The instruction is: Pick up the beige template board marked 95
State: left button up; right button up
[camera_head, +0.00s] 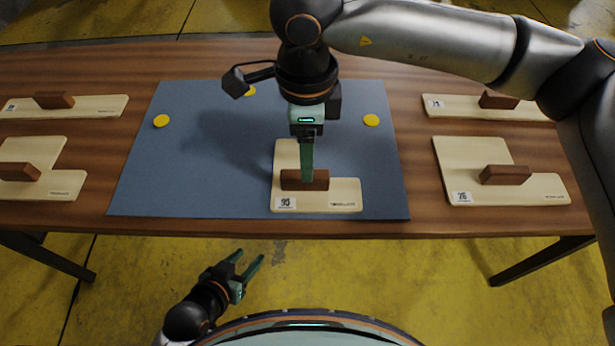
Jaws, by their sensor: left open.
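The beige L-shaped template board marked 95 (342,193) lies flat on the blue mat near the table's front edge. A brown block handle (318,181) stands on it. My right gripper (307,177) comes down from above, its arm reaching in from the right. Its green fingers are at the handle and hide its middle. They show nearly edge-on, so whether they are closed on the handle cannot be told. My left gripper (249,265) is low in front of the table, fingers apart and empty, away from the board.
The blue mat (165,185) carries several yellow discs, one at the left (161,121) and one at the right (371,120). Other beige boards with brown handles lie at the right (465,155) and left (65,183) of the wooden table (412,145). The mat's left part is clear.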

aim_at(325, 194)
jog(key=shift+w+f, duration=0.1)
jog(key=shift+f, duration=3.45)
jog(key=shift+a, duration=0.1)
grip_shut()
